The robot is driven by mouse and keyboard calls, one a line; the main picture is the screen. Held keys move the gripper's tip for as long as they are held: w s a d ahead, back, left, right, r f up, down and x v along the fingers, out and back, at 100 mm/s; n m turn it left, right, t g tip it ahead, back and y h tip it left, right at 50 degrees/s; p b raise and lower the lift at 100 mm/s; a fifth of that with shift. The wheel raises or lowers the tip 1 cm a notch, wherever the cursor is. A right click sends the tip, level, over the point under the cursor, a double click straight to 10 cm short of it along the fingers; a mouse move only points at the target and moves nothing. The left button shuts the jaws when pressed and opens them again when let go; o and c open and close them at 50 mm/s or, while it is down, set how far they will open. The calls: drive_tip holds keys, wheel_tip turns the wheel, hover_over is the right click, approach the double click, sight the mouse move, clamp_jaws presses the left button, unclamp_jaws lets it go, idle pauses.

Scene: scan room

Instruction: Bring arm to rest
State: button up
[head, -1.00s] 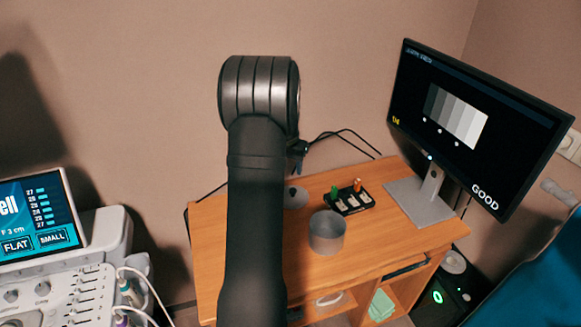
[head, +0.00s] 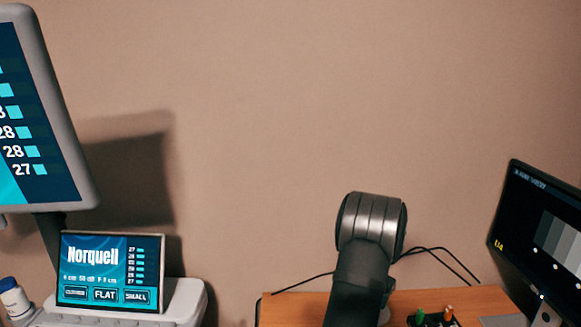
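My arm stands in front of the wooden desk (head: 290,310) in the head view, its dark elbow raised above the desk top. My gripper is not in view, so I cannot see whether it holds anything. A small dark rack with a green and an orange item (head: 433,319) shows at the bottom edge, just right of my arm.
A monitor (head: 540,240) stands at the right of the desk. At left are a scanner console with a small screen (head: 110,272), a larger screen (head: 38,120) above it, and a white bottle (head: 14,298). Black cables (head: 440,255) run behind my arm. The wall above is bare.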

drive_tip(key=shift+r, duration=0.85)
